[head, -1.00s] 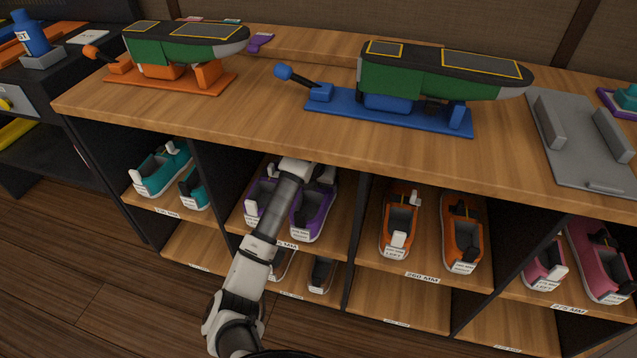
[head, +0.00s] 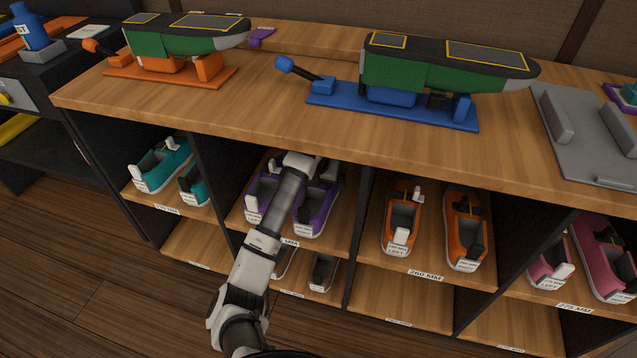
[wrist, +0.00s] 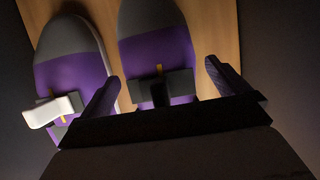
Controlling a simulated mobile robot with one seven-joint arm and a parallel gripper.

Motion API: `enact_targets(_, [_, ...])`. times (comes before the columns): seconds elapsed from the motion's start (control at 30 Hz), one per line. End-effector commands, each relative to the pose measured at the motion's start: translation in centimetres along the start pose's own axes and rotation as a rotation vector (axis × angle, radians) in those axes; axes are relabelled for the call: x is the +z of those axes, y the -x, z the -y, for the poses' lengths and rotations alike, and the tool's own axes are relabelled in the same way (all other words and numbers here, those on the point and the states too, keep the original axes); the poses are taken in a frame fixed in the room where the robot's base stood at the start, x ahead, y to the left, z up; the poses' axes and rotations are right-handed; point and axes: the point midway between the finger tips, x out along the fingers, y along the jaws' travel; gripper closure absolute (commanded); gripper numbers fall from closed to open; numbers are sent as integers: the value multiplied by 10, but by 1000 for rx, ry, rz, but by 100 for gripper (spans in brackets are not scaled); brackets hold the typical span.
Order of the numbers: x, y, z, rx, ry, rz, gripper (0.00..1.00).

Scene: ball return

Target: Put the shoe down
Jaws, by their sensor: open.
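A pair of purple shoes stands on the upper shelf of the second compartment from the left: the left one (head: 262,197) and the right one (head: 318,212). My arm reaches in over them, and my gripper is mostly hidden behind its wrist in the head view. In the wrist view my gripper (wrist: 161,76) is open, its fingers apart on either side of the right purple shoe (wrist: 160,48) with its dark tab. I cannot tell whether they touch it. The left purple shoe (wrist: 72,66), with a white tab, lies outside the left finger. Both shoes appear to rest on the wooden shelf.
The wooden countertop (head: 230,120) lies just above, with dark dividers between compartments. Orange shoes (head: 402,220) fill the compartment to the right, teal shoes (head: 160,166) the one to the left. Smaller shoes (head: 321,270) stand on the shelf below.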

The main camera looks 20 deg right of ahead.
Motion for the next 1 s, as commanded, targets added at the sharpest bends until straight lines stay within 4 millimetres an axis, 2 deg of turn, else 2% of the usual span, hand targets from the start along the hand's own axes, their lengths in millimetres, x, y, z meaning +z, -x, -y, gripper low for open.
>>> enact_targets(0.17, [2, 17, -1, 2, -1, 2, 0])
enact_targets(0.6, [-83, 46, -1, -1, 4, 1, 0])
enact_targets(0.8, [-104, 56, -1, 0, 2, 1, 0])
enact_targets(1.0, [-110, 59, 0, 0, 0, 0, 0])
